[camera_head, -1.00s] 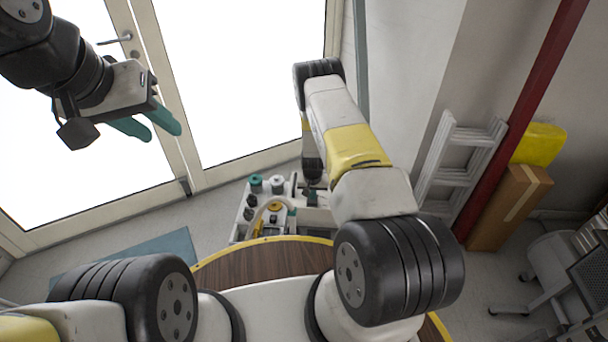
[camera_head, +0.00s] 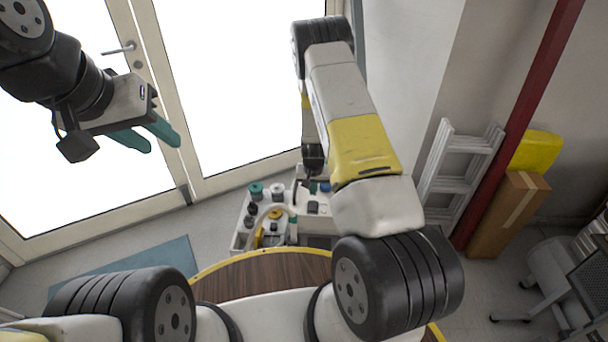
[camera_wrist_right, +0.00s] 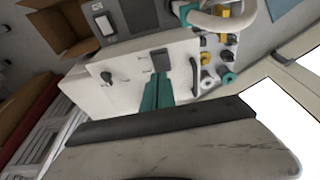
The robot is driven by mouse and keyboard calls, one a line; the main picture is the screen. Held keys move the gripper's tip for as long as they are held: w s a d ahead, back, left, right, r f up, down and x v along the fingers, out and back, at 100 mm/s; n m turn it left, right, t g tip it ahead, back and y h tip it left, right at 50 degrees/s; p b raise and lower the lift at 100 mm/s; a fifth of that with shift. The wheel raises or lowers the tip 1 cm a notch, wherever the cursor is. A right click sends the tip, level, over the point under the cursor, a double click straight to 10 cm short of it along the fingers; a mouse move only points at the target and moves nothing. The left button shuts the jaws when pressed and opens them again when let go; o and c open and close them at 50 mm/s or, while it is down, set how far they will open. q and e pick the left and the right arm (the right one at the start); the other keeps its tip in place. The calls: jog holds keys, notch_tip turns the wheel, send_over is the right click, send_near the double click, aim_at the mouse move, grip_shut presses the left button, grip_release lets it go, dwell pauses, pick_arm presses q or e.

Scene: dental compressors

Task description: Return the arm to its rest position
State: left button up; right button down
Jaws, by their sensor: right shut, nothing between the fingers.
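My right arm (camera_head: 355,130) reaches forward with its elbow high in the head view. Its wrist hangs over a white compressor unit (camera_head: 240,238), and the arm hides its fingers there. In the right wrist view my right gripper (camera_wrist_right: 157,92) shows teal fingers close together, shut and empty. The white unit (camera_wrist_right: 125,82) lies beyond them in that view; whether they touch it I cannot tell. My left gripper (camera_head: 152,138) is raised at the upper left before the glass door, its teal fingers apart and empty.
Green and black knobs (camera_head: 256,189) and a pale hose top the unit. A round wooden table top (camera_head: 270,275) with a yellow rim is close in front. A white ladder (camera_head: 460,165), red post (camera_head: 520,120) and cardboard box (camera_head: 505,215) stand at right. A blue mat (camera_head: 135,265) lies left.

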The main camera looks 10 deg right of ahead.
jog(key=shift+s+v, duration=0.25)
jog(key=shift+v, duration=0.75)
jog(key=shift+f, duration=0.1)
jog(key=s+a+r+n+t+y, duration=0.1)
jog(key=s+a+r, duration=0.15)
jog(key=r, duration=1.35)
jog(key=s+a+r+t+y, duration=0.15)
jog(key=s+r, duration=0.25)
jog(key=r, duration=1.2)
jog(key=s+r+n, duration=0.1)
jog(key=s+r, duration=0.3)
jog(key=s, duration=0.3)
jog(key=s+r+n, duration=0.1)
jog(key=s+r, duration=0.4)
jog(key=s, duration=0.3)
jog(key=s+r+t, duration=0.1)
jog(key=s+r, duration=0.4)
jog(key=s, duration=0.3)
jog(key=shift+s+a+n, duration=0.25)
jog(key=shift+a+n, duration=0.15)
jog(key=shift+a, duration=0.05)
jog(key=shift+y, duration=0.25)
